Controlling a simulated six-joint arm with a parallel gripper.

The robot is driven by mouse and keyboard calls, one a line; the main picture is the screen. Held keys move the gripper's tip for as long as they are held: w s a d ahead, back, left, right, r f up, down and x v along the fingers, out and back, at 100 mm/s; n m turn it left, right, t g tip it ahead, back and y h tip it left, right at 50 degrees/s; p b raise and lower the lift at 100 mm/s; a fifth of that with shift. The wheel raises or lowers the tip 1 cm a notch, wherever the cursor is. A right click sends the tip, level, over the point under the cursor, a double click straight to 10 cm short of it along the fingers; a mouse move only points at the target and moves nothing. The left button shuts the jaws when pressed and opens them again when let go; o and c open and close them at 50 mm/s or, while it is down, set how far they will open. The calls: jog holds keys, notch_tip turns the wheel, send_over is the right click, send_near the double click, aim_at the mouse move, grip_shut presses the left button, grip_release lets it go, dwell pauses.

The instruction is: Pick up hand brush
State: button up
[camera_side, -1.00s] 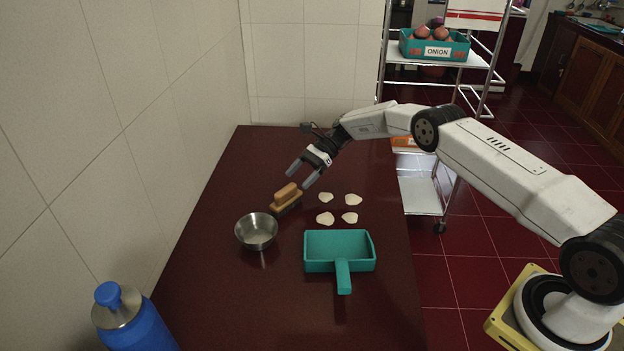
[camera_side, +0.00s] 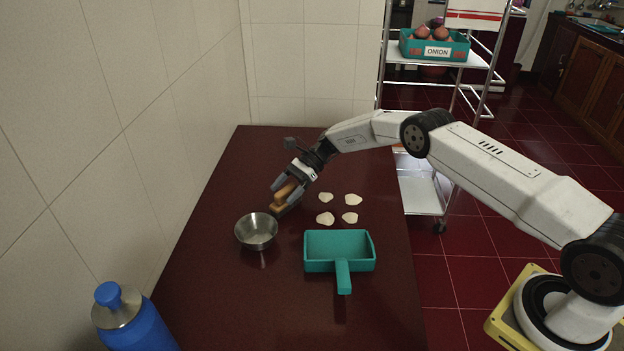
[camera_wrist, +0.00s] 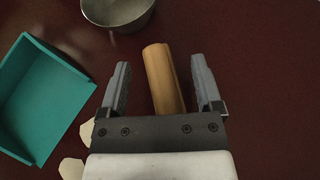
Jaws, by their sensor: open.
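My gripper (camera_side: 281,196) is open and lowered around the brush, one finger on either side. The gripper also shows in the wrist view (camera_wrist: 160,85). The brush's near end is hidden by the gripper body in the wrist view, and its lower part is mostly covered by the fingers in the side view.
A steel bowl (camera_side: 256,231) stands close to the brush, to its lower left. A teal dustpan (camera_side: 340,252) lies at the lower right. Several pale flat pieces (camera_side: 325,218) lie right of the brush. A blue bottle (camera_side: 135,322) stands at the near left. The far table is clear.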

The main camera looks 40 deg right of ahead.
aim_at(286, 189)
dwell(0.3)
grip_shut()
jog(key=shift+r, duration=0.15)
jog(key=shift+r, duration=1.25)
jog(key=shift+s+r, duration=0.1)
jog(key=shift+r, duration=0.25)
jog(key=s+d+r, duration=0.1)
jog(key=s+r, duration=0.8)
jog(key=s, duration=0.4)
jog(key=shift+s+r, duration=0.3)
jog(key=shift+s, duration=0.05)
